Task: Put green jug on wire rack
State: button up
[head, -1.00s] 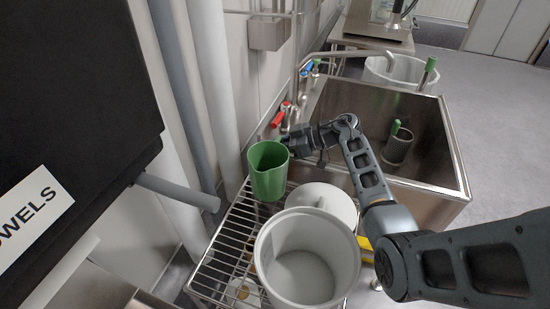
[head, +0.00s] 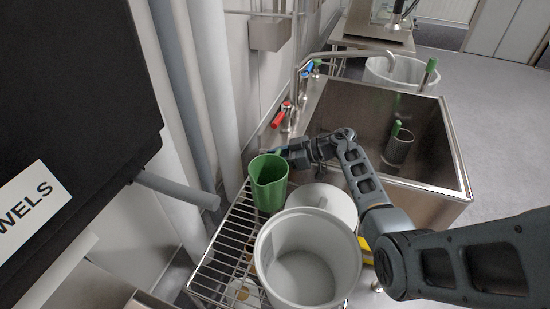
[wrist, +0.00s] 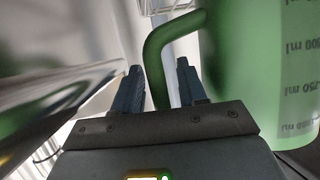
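The green jug (head: 269,186) stands upright at the far end of the wire rack (head: 226,247), its base appearing to rest on the bars beside the lid. In the wrist view the jug's translucent green body (wrist: 245,70) with volume marks fills the right side. Its handle (wrist: 158,62) passes between the two fingers of my gripper (wrist: 160,75). The fingers are apart, with a gap showing between the handle and the right finger.
A large white pot (head: 307,260) stands on the near part of the rack, with a round pale lid (head: 325,200) behind it. A steel sink (head: 425,190) lies to the right. Pipes (head: 205,90) and a black towel dispenser (head: 75,90) are to the left.

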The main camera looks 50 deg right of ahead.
jog(key=shift+o, duration=0.2)
jog(key=shift+r, duration=0.15)
jog(key=v, duration=1.2)
jog(key=shift+s, duration=0.1)
